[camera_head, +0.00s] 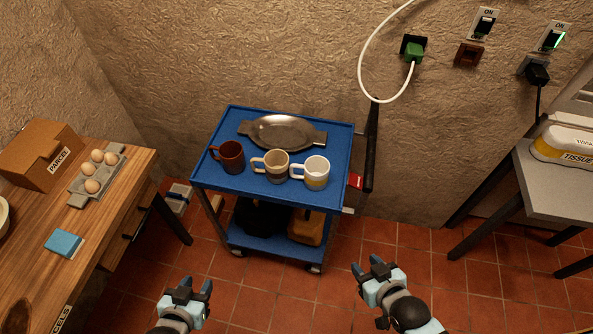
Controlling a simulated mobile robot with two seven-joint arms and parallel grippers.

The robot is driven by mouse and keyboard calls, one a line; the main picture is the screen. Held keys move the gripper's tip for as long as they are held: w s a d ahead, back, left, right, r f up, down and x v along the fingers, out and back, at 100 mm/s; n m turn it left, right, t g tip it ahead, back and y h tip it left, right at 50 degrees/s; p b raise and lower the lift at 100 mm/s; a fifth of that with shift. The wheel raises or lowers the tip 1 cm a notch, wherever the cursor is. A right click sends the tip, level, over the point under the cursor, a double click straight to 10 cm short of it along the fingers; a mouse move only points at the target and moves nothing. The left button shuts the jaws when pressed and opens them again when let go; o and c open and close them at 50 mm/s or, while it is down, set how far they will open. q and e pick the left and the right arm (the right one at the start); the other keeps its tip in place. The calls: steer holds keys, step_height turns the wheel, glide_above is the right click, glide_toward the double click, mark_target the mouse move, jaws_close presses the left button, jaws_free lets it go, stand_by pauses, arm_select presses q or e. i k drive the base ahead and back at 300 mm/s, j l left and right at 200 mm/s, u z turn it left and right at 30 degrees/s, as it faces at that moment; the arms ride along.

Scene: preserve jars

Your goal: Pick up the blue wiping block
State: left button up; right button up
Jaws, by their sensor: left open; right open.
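The blue wiping block (63,243) lies flat on the wooden table (128,172) at the left, near its front right edge. It is a small light-blue block with a paler edge on its right side. My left gripper (196,284) is open and empty at the bottom of the view, over the tiled floor, to the right of and below the block, well apart from it. My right gripper (367,264) is open and empty further right, also over the floor. It is far from the block.
An egg tray (77,199) with several eggs and a parcel box (33,152) stand behind the block. A blue trolley (208,171) holds a metal dish (284,131) and three mugs. A grey table (545,190) with a tissue pack (566,146) is right.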

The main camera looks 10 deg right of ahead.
mark_target(62, 242)
steer(key=u, duration=1.7)
